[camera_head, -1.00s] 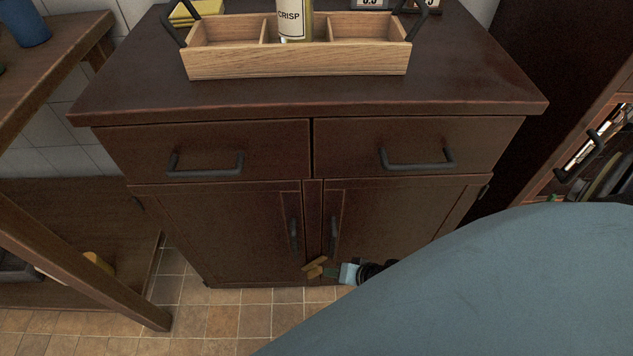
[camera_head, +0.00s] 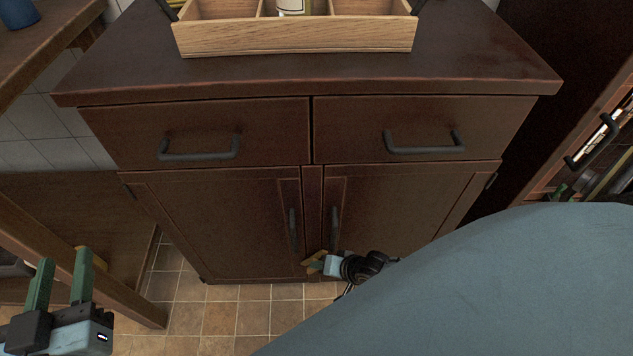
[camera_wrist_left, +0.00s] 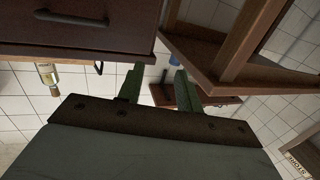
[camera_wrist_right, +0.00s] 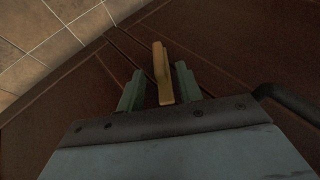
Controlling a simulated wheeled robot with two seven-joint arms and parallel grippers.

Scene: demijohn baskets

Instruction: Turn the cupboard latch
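The cupboard latch (camera_head: 314,262) is a small yellow-brown bar low on the cupboard front, near the meeting of the two doors. In the right wrist view the latch (camera_wrist_right: 162,72) stands between the two green fingers of my right gripper (camera_wrist_right: 159,78). The fingers are apart, with a small gap visible on each side of the latch. In the head view my right gripper (camera_head: 321,265) is right at the latch and partly covers it. My left gripper (camera_head: 62,272) is open and empty at the lower left, away from the cupboard.
The cupboard (camera_head: 215,215) has two dark door handles above the latch and two drawers. A wooden crate (camera_head: 295,37) with a bottle stands on top. A wooden shelf unit (camera_head: 120,298) stands at the left. My right arm hides the lower right. Tiled floor (camera_head: 225,318) lies in front.

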